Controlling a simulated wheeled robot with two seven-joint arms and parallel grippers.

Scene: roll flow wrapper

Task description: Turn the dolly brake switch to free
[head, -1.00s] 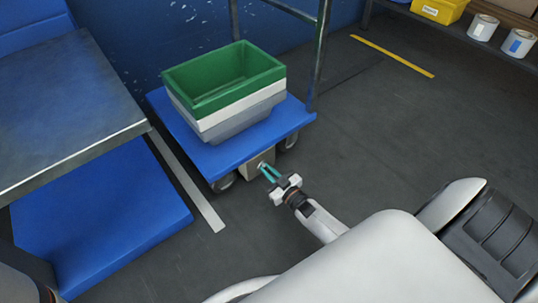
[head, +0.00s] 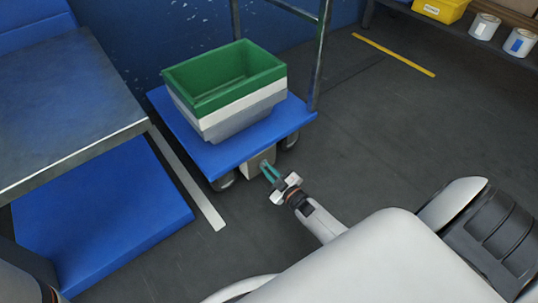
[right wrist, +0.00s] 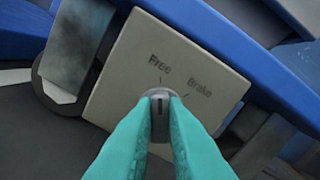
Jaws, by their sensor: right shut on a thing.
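The brake switch is a small grey knob (right wrist: 159,122) on a beige plate (right wrist: 125,75) printed "Free" and "Brake", in the right wrist view. My right gripper (right wrist: 159,100) has its teal fingertips shut on the knob from both sides. The knob's dark line points nearly straight up in that view, close to the tick under "Free" and away from the "Brake" tick. In the head view, my right gripper (head: 267,168) reaches the switch box (head: 254,170) under the front edge of the blue dolly (head: 215,160). My left gripper does not show.
Stacked green, white and grey crates (head: 225,75) stand on the dolly. A metal-edged table (head: 70,105) and a blue platform (head: 110,220) are at left. A shelf with a yellow bin (head: 440,10) and cans is at upper right. The floor right of the dolly is clear.

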